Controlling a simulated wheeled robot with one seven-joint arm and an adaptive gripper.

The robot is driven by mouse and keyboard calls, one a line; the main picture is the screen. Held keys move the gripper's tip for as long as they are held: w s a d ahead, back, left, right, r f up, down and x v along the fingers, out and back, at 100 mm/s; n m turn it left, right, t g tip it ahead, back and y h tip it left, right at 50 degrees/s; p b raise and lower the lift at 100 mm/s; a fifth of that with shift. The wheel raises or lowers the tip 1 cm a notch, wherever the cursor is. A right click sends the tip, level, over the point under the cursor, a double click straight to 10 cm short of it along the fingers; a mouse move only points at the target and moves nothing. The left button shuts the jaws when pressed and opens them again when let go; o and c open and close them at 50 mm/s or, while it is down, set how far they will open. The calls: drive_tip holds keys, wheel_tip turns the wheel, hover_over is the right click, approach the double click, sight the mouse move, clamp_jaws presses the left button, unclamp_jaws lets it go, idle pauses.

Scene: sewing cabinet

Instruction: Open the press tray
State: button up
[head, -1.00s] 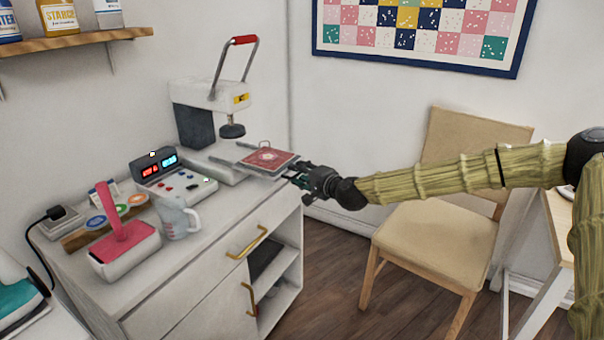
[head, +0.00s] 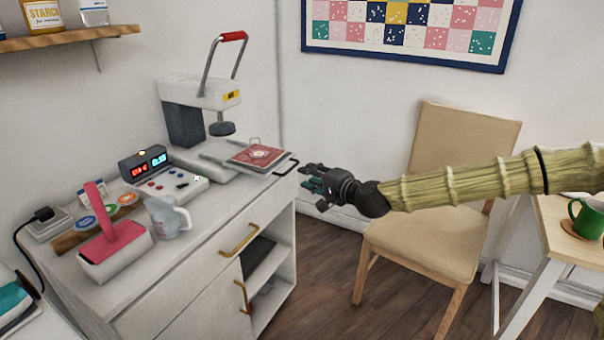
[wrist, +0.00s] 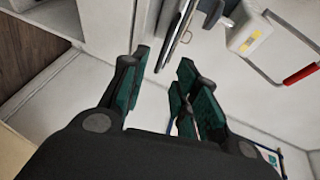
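The white press (head: 200,95) with a red-gripped lever stands at the back of the cabinet top. Its press tray, with a red patterned square (head: 256,157) on it, sits out in front of the press head, not under it.
A wooden chair (head: 430,225) is behind my arm. A table with a green mug (head: 586,219) is at right.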

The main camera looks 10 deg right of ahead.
drive_tip(key=shift+v, duration=1.4)
drive_tip(key=s+a+f+n+g+h, duration=0.1)
drive_tip(key=s+a+f+n+g, duration=0.2)
drive_tip(key=s+f, duration=0.7)
drive_tip(key=s+a+f+n+g, duration=0.1)
drive_tip(key=s+a+f+g, duration=0.25)
drive_tip(key=s+f, duration=0.65)
drive_tip(key=s+a+f+n+g+h, duration=0.1)
drive_tip(key=s+a+f+n+g, duration=0.3)
drive_tip(key=f, duration=1.1)
drive_tip(key=s+d+f+n+g+h, duration=0.1)
drive_tip(key=s+d+f, duration=0.2)
drive_tip(key=s, duration=0.5)
drive_tip(key=s+d+f+n+g+h, duration=0.15)
drive_tip(key=s+d+f, duration=0.25)
drive_tip(key=s, duration=0.5)
drive_tip(key=s+d+f+n+g+h, duration=0.1)
drive_tip(key=s+d+f+h, duration=0.15)
drive_tip(key=s, duration=0.55)
wheel_tip(320, 180, up, 13)
drive_tip(key=p, duration=1.3)
drive_tip(key=shift+s+d+f+y, duration=0.15)
drive_tip(key=shift+s+d+y, duration=0.1)
drive_tip(key=shift+y, duration=0.05)
